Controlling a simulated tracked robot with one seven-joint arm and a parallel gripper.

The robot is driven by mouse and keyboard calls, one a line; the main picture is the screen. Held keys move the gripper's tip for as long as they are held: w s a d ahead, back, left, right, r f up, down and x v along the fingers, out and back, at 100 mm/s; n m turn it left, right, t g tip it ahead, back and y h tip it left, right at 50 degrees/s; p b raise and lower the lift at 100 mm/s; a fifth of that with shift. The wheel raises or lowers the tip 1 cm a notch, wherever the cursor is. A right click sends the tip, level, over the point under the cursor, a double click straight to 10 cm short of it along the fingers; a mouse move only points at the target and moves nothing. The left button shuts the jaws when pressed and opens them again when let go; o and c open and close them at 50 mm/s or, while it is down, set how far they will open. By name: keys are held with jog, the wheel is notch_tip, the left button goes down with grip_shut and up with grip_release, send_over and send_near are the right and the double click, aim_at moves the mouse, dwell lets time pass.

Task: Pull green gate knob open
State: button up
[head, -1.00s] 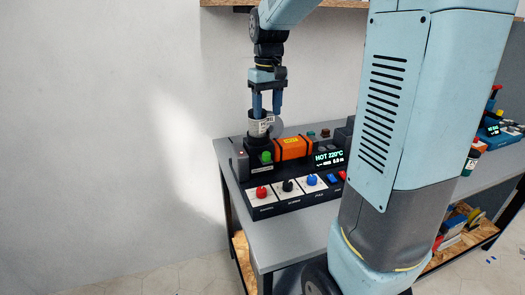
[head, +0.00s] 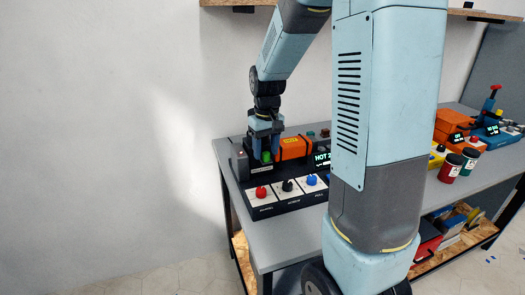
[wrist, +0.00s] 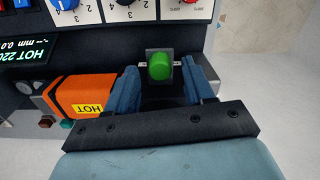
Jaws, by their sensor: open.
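The green gate knob (head: 266,157) is on the left part of the black machine (head: 263,189), left of its orange block. My gripper (head: 266,154) points down over the knob. In the wrist view my gripper (wrist: 163,82) is open, one finger on each side of the knob, with gaps visible between fingers and knob. Whether the fingertips reach below the knob's top, I cannot tell.
The orange block (wrist: 83,97) marked HOT is close beside one finger. Red (head: 261,191), black (head: 287,186) and blue (head: 311,180) dials line the machine's front.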

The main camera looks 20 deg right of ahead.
jog(key=shift+f, duration=0.3)
jog(key=shift+c, duration=0.3)
grip_shut()
